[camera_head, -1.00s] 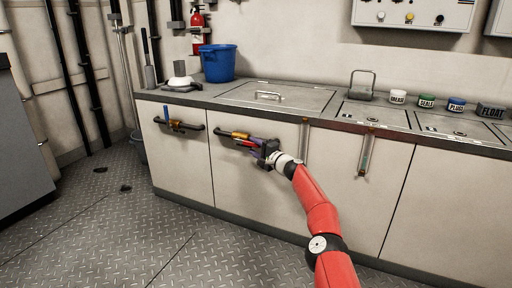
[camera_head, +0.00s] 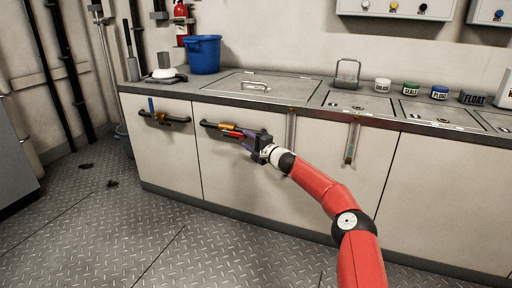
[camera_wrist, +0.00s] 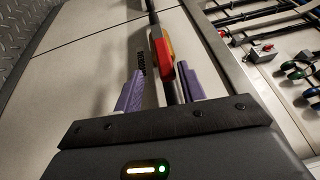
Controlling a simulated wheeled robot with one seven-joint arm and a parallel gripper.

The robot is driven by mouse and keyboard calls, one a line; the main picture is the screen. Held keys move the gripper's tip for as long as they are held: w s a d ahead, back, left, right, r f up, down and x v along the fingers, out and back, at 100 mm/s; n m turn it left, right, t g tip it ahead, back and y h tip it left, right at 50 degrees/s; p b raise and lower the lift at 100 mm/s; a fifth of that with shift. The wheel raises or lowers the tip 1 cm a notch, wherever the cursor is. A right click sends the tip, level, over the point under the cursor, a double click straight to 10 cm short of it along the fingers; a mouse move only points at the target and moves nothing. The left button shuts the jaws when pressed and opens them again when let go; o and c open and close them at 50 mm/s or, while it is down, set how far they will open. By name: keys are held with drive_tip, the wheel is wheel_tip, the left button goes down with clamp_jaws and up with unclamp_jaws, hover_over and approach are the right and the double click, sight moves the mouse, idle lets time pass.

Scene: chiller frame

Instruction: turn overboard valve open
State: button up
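A valve with a brass body (camera_head: 228,127) and a red lever (camera_head: 233,134) sits on a dark horizontal pipe on the cabinet front. The lever lies roughly along the pipe. My gripper (camera_head: 249,140) is at the lever's right end. In the wrist view its two purple fingers (camera_wrist: 160,80) stand apart, with the red lever (camera_wrist: 161,52) between and just beyond their tips, nearer the right finger. Contact cannot be told. A second valve (camera_head: 160,117) with a blue lever, standing upright, is on the left panel. I cannot read which valve is the overboard one.
The counter edge (camera_head: 215,97) runs above the valves. A blue bucket (camera_head: 203,55) and several labelled jars stand on the counter. A vertical gauge tube (camera_head: 352,143) hangs right of my gripper.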

drive_tip(key=shift+b+v, duration=0.4)
drive_tip(key=shift+v, duration=1.85)
drive_tip(key=shift+f, duration=0.15)
drive_tip(key=s+a+r+n+g, duration=0.45)
drive_tip(key=s+a+n, duration=0.25)
drive_tip(key=s+a, duration=0.4)
drive_tip(key=s+a+n+g+h, duration=0.1)
drive_tip(key=s+n+g+h, duration=0.25)
drive_tip(key=s, duration=0.75)
drive_tip(key=s+d+f+m+t+h, duration=0.1)
drive_tip(key=s+d+h, duration=0.4)
drive_tip(key=s+d, duration=1.15)
drive_tip(key=s+d+m+h, duration=0.1)
drive_tip(key=s+d+h, duration=0.5)
drive_tip(key=s+d, duration=1.1)
drive_tip(key=s+a+r+p, duration=0.3)
drive_tip(key=r+p, duration=0.9)
drive_tip(key=shift+p, duration=0.3)
